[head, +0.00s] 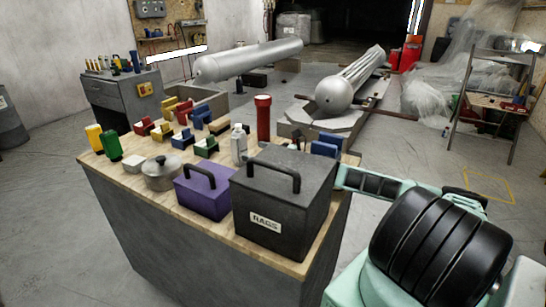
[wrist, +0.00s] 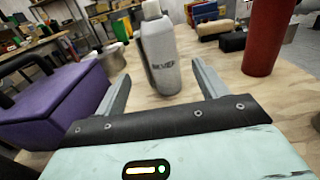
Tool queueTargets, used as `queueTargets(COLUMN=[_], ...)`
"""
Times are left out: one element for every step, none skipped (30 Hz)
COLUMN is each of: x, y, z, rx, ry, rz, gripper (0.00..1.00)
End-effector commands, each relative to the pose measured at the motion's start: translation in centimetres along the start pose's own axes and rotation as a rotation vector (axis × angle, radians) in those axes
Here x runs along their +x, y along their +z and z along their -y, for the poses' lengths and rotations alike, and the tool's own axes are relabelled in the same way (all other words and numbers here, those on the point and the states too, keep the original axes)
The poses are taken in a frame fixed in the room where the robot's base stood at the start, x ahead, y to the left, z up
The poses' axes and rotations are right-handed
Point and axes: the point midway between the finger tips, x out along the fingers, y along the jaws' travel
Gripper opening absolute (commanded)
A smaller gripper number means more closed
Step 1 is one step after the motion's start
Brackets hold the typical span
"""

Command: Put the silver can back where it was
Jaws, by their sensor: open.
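The silver can (head: 239,143), a grey bottle-like can with a pale top, stands upright on the wooden bench top (head: 128,178), behind the dark box. In the wrist view the silver can (wrist: 160,57) stands straight ahead, with dark lettering on its side. My gripper (wrist: 156,82) is open. Its two fingers lie left and right of the can in the picture, with a visible gap on each side. I cannot tell how far the can is between them. In the head view my gripper is hidden behind the dark box.
A dark RAGS box (head: 275,205) and a purple box (head: 203,190) stand at the bench's front, with a lidded pot (head: 161,173) beside them. A red flashlight (head: 263,118) stands right of the can. Several coloured blocks (head: 182,137) fill the back left.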

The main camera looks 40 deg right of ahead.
Motion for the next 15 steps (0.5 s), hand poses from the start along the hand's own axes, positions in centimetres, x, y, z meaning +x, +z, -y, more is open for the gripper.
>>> queueTargets(x=[-1.2,-1.8,-2.5,-3.0,-3.5,-4.1,-4.4,-4.8,-5.1,-5.4,-5.6,-5.8,-5.9,-5.9,-6.0], y=[0.0,0.0,0.0,0.0,0.0,0.0,0.0,0.0,0.0,0.0,0.0,0.0,0.0,0.0,0.0], z=[0.1,0.1,0.1,0.1,0.0,0.1,0.1,0.1,0.1,0.0,0.0,0.0,0.0,0.0,-0.1], rx=[-0.001,-0.001,-0.001,0.0,0.0,0.0,0.0,0.0,-0.001,-0.001,-0.001,-0.001,-0.001,0.0,0.0], ry=[-0.003,-0.002,-0.002,-0.003,-0.002,-0.001,-0.001,-0.002,-0.001,0.0,0.0,0.001,0.001,0.001,0.001], rz=[-0.001,0.0,0.0,-0.001,-0.001,0.0,0.0,0.0,-0.001,-0.001,0.0,0.0,0.0,0.0,0.0], gripper=[0.72,0.72,0.72,0.72,0.72,0.72,0.72,0.72,0.72,0.72,0.72,0.72,0.72,0.72,0.72])
